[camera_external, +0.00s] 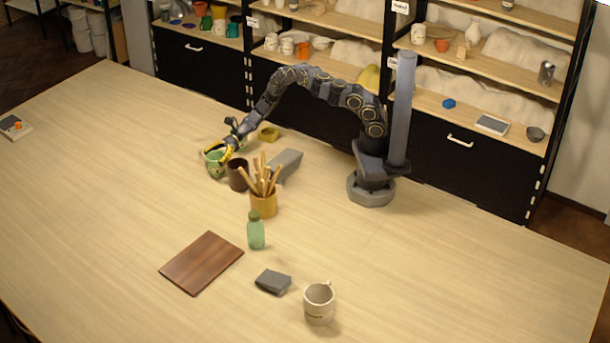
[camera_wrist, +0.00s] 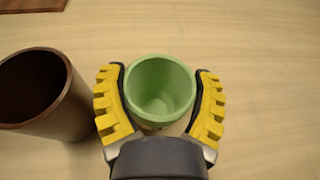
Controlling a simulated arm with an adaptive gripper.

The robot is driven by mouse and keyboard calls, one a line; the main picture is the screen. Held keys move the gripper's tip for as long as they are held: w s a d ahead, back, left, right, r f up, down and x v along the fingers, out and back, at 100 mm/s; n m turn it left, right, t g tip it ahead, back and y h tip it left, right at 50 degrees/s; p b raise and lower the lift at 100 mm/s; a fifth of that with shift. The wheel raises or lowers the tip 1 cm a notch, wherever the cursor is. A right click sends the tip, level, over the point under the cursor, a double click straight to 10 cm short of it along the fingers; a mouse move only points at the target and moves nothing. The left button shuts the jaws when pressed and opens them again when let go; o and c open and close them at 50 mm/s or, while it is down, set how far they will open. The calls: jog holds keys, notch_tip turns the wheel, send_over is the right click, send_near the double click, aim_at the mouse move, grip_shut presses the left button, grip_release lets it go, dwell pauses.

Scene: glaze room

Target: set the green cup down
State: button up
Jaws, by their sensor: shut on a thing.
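The green cup (camera_wrist: 160,90) is between the two yellow-padded fingers of my gripper (camera_wrist: 160,95) in the wrist view. The fingers are shut on it from both sides, and its open mouth faces the camera. In the external view the green cup (camera_external: 215,166) is at the left of the arm's end, beside my gripper (camera_external: 222,154). It looks upright. Whether its base touches the table or hangs just above it, I cannot tell.
A dark brown cup (camera_external: 238,175) stands close beside the green cup; it also shows in the wrist view (camera_wrist: 75,105).

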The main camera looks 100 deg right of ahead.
jog(key=shift+f, duration=0.1)
jog(key=o, duration=0.9)
